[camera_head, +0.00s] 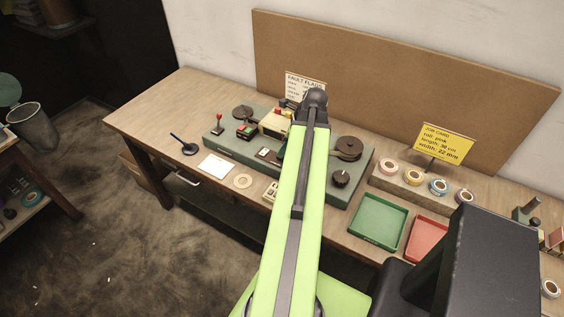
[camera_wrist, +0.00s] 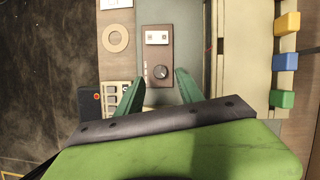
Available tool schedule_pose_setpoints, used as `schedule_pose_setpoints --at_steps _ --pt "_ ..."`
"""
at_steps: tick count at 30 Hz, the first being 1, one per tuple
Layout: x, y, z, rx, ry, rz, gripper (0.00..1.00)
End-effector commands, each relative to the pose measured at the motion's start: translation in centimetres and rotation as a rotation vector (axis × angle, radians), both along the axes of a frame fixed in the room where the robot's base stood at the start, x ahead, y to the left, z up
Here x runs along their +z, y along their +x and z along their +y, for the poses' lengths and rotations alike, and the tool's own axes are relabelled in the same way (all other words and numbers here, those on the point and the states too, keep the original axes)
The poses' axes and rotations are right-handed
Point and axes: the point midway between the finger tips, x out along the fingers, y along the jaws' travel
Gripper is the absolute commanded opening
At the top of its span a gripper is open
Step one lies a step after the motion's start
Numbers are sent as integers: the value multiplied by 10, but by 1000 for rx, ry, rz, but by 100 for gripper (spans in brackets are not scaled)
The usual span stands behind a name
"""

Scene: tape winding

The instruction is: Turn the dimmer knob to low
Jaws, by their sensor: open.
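The dimmer knob (camera_wrist: 161,72) is a small round dark knob on a brown panel (camera_wrist: 157,55), below a white switch (camera_wrist: 157,37) in the wrist view. A small light mark shows on it, but I cannot read its setting. My gripper (camera_wrist: 159,80) is open, with its two green fingers on either side of the knob's near side in the picture. Nothing is between the fingers, and I cannot tell their height above the panel. In the head view the brown panel (camera_head: 268,154) sits on the green machine, left of my arm, which hides the gripper.
A tape ring (camera_wrist: 116,38) and a keypad (camera_wrist: 116,95) lie left of the panel. Yellow, blue and green blocks (camera_wrist: 286,61) stand at the right. The head view shows a larger black knob (camera_head: 341,179), a green tray (camera_head: 379,222) and a red tray (camera_head: 426,239) right of my arm.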

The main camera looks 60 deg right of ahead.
Motion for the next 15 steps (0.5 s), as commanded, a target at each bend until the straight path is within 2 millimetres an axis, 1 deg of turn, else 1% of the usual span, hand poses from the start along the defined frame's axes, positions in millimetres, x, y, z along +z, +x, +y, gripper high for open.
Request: schedule_pose_setpoints --at_steps 1,4,8,15 --pt "-17 4 1 1 0 0 44" --pt "-27 9 1 0 -1 0 44" --pt "-33 12 2 -1 -1 0 44" --pt "-32 13 2 -1 -1 0 44"
